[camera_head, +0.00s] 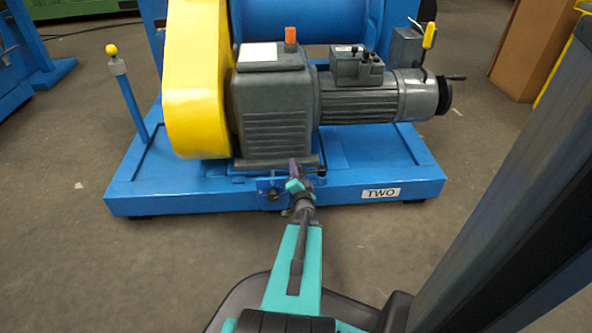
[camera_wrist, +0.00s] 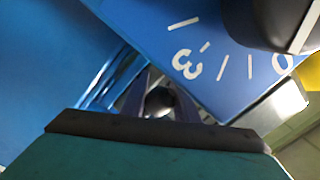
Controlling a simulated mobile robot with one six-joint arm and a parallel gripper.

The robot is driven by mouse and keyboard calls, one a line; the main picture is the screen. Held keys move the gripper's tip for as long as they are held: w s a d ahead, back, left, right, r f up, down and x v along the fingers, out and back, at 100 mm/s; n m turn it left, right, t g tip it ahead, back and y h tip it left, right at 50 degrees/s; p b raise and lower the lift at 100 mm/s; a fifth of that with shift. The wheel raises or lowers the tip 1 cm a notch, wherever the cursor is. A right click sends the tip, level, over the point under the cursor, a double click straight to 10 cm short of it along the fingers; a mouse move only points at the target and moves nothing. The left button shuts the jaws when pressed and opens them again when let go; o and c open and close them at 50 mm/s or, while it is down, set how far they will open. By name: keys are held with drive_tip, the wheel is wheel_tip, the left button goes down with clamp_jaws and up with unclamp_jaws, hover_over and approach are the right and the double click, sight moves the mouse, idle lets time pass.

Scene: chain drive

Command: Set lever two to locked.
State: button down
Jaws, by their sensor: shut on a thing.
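My gripper (camera_head: 298,180) is at the front of the blue machine base, just below the grey motor's foot. In the wrist view my gripper (camera_wrist: 160,104) is shut on a dark round-ended part (camera_wrist: 159,101), mostly hidden between the jaws. I cannot tell whether this part is lever two. A white plate marked TWO (camera_head: 381,193) is on the base's front edge, to the right of my gripper. A yellow-handled lever (camera_head: 429,36) stands upright at the grey box on the right. No locked marking is readable.
A blue scale plate (camera_wrist: 220,62) with white ticks and digits lies beside the jaws. A dark rounded body (camera_wrist: 277,22) overhangs it. The grey motor (camera_head: 273,110) and yellow guard (camera_head: 192,90) rise above my gripper. A yellow-knobbed blue post (camera_head: 128,95) stands left.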

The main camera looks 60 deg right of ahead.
drive_tip(key=c, duration=1.4)
unclamp_jaws()
drive_tip(key=shift+s+d, duration=0.1)
drive_tip(key=shift+s, duration=0.15)
drive_tip(key=shift+a, duration=0.25)
drive_tip(key=p+v, duration=0.2)
drive_tip(key=v, duration=0.3)
drive_tip(key=shift+r, duration=0.15)
drive_tip(key=shift+p+v, duration=4.2)
drive_tip(key=shift+p, duration=0.15)
